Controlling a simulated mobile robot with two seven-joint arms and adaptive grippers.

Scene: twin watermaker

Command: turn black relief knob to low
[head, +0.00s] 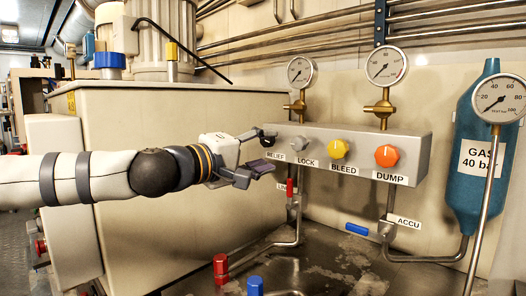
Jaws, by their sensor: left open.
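The black relief knob (268,141) is at the left end of the grey valve block (420,155), above the RELIEF label. It is partly hidden by my left gripper, and I cannot tell which way it is turned. My left gripper (258,151) is open, with its fingers in front of and beside the knob. I cannot tell whether they touch it. No low mark can be read near the knob. My right gripper is out of view.
On the same block are a lock knob (300,143), a yellow bleed knob (338,148) and an orange dump knob (386,156). Gauges (385,65) rise above. A blue gas bottle (480,150) stands right. Red (221,268) and blue (255,286) handles are below.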

